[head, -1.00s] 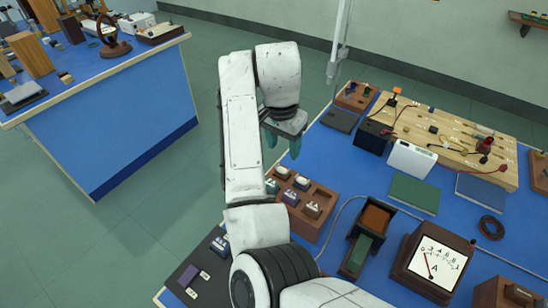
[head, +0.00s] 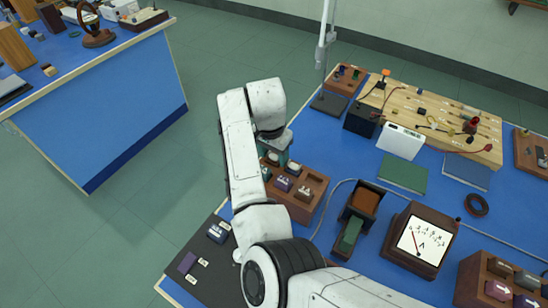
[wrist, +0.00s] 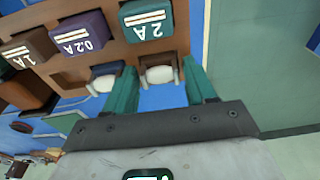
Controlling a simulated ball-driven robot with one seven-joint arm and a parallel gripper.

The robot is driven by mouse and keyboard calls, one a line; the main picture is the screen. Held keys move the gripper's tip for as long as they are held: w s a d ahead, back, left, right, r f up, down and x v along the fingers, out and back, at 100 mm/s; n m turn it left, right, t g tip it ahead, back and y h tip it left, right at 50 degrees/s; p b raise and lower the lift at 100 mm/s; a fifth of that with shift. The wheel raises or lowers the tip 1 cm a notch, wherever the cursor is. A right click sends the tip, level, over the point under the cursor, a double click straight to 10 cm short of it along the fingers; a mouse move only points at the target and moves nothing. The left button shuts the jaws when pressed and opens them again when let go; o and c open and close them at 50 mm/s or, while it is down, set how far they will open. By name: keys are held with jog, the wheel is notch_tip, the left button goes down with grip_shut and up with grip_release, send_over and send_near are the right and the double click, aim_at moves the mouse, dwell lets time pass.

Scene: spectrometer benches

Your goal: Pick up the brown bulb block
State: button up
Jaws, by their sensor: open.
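The brown bulb block (wrist: 158,62), with a white bulb, sits at the edge of the wooden rack (wrist: 88,66) in the wrist view. My gripper (wrist: 160,72) is open, with one green finger on each side of this block. I cannot tell whether the fingers touch it. In the head view my gripper (head: 274,152) is low over the far left end of the rack (head: 312,211) and partly hides the block there. A navy bulb block (wrist: 104,70) stands close beside the left finger in the wrist view.
The rack also holds a green 2 A block (wrist: 150,22), a purple 0.2 A block (wrist: 82,34) and a brown 1 A block (wrist: 28,46). A dark mat (head: 206,262) lies near the rack. A meter (head: 421,240) stands to the right. Floor is open at left.

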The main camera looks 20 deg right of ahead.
jog(key=shift+f, duration=0.1)
jog(key=shift+c, duration=0.2)
jog(key=c, duration=0.8)
jog(key=shift+o, duration=0.2)
jog(key=shift+r+b, duration=0.35)
jog(key=shift+r, duration=0.35)
jog(key=shift+s+d+r+p, duration=0.1)
jog(key=shift+s+r+p, duration=1.2)
jog(key=shift+s+r, duration=2.3)
jog(key=shift+s+d+r+p, duration=0.1)
jog(key=shift+s+r+p, duration=1.15)
jog(key=shift+s+r, duration=2.35)
